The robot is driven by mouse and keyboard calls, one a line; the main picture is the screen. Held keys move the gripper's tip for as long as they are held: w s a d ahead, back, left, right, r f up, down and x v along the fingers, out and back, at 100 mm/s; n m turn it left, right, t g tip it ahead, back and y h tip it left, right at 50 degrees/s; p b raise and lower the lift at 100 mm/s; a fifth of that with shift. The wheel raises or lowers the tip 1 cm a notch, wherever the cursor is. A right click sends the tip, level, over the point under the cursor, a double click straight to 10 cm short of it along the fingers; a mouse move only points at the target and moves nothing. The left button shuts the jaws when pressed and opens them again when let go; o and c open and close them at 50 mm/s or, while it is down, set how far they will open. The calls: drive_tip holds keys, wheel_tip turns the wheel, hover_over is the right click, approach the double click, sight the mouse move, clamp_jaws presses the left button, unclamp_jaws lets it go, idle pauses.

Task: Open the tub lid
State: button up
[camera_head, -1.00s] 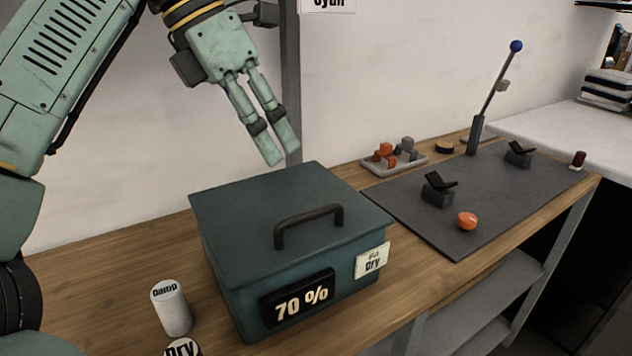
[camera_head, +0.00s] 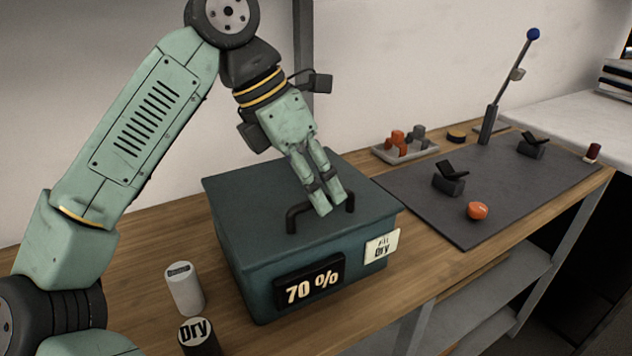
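The tub (camera_head: 245,262) is a dark teal box on the wooden bench, with a "70 %" display and a paper label reading "dry" on its front. Its lid (camera_head: 240,190) lies flat on top and looks closed. A dark bar handle (camera_head: 293,219) stands on the lid. My gripper (camera_head: 331,203) points down over the handle, and its fingers hide the handle's middle. The two fingers are close together with a narrow gap. I cannot tell whether they touch or grip the bar.
A white canister (camera_head: 185,290) and a dark one labelled "Dry" (camera_head: 198,335) stand left of the tub. To the right, a grey mat (camera_head: 415,205) bears black holders, an orange piece (camera_head: 477,211) and a blue-tipped lever (camera_head: 510,85). A tray (camera_head: 405,152) of small blocks sits behind.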

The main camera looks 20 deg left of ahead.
clamp_jaws()
idle(0.8)
